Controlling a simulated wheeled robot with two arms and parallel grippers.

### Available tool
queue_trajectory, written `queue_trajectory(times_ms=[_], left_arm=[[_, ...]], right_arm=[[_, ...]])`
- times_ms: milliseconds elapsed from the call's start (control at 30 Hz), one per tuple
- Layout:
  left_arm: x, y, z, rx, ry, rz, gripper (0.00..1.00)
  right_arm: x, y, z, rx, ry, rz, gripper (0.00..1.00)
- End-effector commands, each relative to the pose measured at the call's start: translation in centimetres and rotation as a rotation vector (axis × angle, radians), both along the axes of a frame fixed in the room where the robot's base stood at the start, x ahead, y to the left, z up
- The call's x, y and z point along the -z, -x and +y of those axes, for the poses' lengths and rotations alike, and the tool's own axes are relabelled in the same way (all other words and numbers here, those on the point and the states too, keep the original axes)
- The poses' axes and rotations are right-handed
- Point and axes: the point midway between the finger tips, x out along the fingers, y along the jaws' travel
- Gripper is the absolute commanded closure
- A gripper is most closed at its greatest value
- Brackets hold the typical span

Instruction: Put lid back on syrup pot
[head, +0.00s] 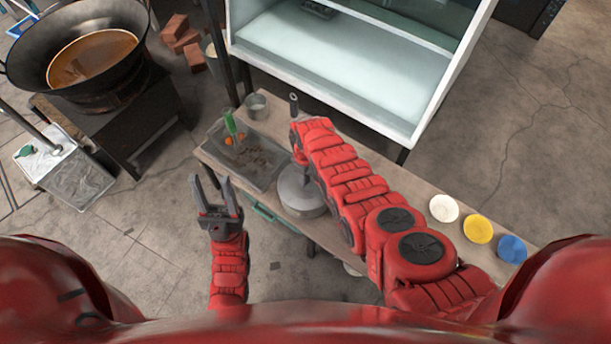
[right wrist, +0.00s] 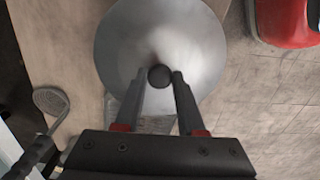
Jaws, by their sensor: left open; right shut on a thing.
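The silver lid (right wrist: 205,35) is a round metal disc with a dark knob (right wrist: 160,76) in the right wrist view. My right gripper (right wrist: 159,80) is shut on the knob from both sides. In the head view the grey metal syrup pot (head: 302,200) stands on the wooden table, under the end of my right arm, which hides part of it. The lid lies over the pot there; I cannot tell whether it touches the rim. The pot is hidden beneath the lid in the right wrist view. My left gripper (head: 209,187) is open and empty, left of the table's front edge.
A metal cup (head: 256,106) stands behind. White (head: 443,208), yellow (head: 478,229) and blue (head: 512,249) bowls sit at right. A glass-sided cabinet (head: 340,70) stands behind the table.

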Motion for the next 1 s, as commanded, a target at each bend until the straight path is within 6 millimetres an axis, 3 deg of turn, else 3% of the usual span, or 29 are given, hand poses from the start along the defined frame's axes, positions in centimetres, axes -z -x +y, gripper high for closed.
queue_trajectory(times_ms=[300, 333, 500, 700, 867, 1000], left_arm=[[0.03, 0.0, 0.0, 0.0, 0.0, 0.0, 0.5], [0.02, -0.01, 0.0, 0.0, 0.0, 0.0, 0.5], [0.02, -0.01, 0.0, 0.0, 0.0, 0.0, 0.5], [0.03, 0.0, 0.0, 0.0, 0.0, 0.0, 0.5], [0.03, 0.0, 0.0, 0.0, 0.0, 0.0, 0.5], [0.03, 0.0, 0.0, 0.0, 0.0, 0.0, 0.5]], right_arm=[[0.0, -0.03, 0.01, 0.0, 0.0, 0.0, 1.0], [0.0, -0.03, 0.01, 0.0, 0.0, 0.0, 0.56], [0.01, 0.0, 0.01, 0.0, 0.0, 0.0, 0.27], [0.01, 0.0, 0.01, 0.0, 0.0, 0.0, 0.27], [0.03, 0.0, 0.01, 0.0, 0.0, 0.0, 0.0], [0.02, 0.0, 0.01, 0.0, 0.0, 0.0, 0.0]])
